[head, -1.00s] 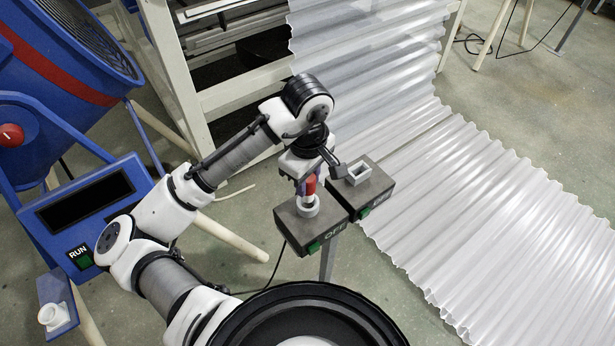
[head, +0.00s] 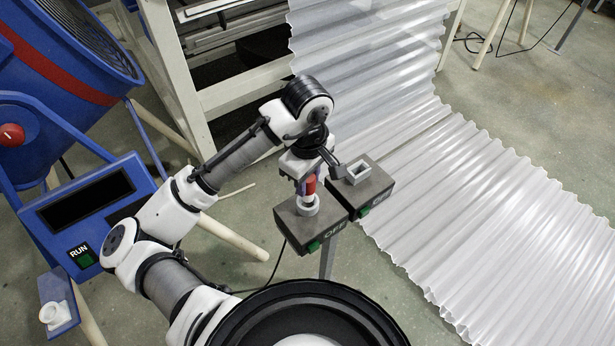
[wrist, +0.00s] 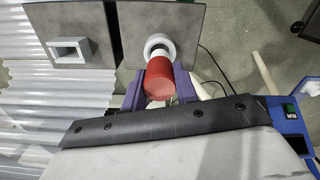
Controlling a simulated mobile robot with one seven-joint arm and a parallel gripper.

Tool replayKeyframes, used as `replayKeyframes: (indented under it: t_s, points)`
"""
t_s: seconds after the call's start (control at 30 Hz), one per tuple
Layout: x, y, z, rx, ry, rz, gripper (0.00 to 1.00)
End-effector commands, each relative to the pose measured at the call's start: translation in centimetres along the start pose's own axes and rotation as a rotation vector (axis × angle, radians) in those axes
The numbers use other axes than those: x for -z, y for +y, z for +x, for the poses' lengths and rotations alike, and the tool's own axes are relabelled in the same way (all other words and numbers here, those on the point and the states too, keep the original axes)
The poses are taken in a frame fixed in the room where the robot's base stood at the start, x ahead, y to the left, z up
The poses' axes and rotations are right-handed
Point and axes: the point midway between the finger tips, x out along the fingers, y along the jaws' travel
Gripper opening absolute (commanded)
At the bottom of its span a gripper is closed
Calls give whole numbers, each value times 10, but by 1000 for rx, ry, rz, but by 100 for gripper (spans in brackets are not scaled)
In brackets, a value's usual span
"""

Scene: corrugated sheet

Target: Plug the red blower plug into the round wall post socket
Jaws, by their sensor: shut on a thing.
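The red plug (head: 310,186) is upright, with its lower end at the round socket (head: 308,205) on top of the left grey post box (head: 296,222). My gripper (head: 306,180) is shut on the red plug just above that socket.
A second grey box with a square socket (head: 357,173) stands close on the right. Corrugated sheets (head: 480,210) cover the right side. The blue blower (head: 70,200), with a lit green RUN button (head: 83,257), stands at left. A white rack (head: 235,95) is behind.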

Motion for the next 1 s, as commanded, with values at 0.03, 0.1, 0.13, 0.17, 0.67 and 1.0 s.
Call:
replayKeyframes:
  t_s: [0.03,0.1,0.13,0.17,0.67,1.0]
  points:
    - [0,0,2,0,0,0,6]
    - [0,0,4,0,-1,0,6]
    - [0,0,5,0,-1,0,6]
    - [0,0,6,0,-1,0,6]
    - [0,0,18,1,0,0,6]
    - [0,0,27,1,-1,0,6]
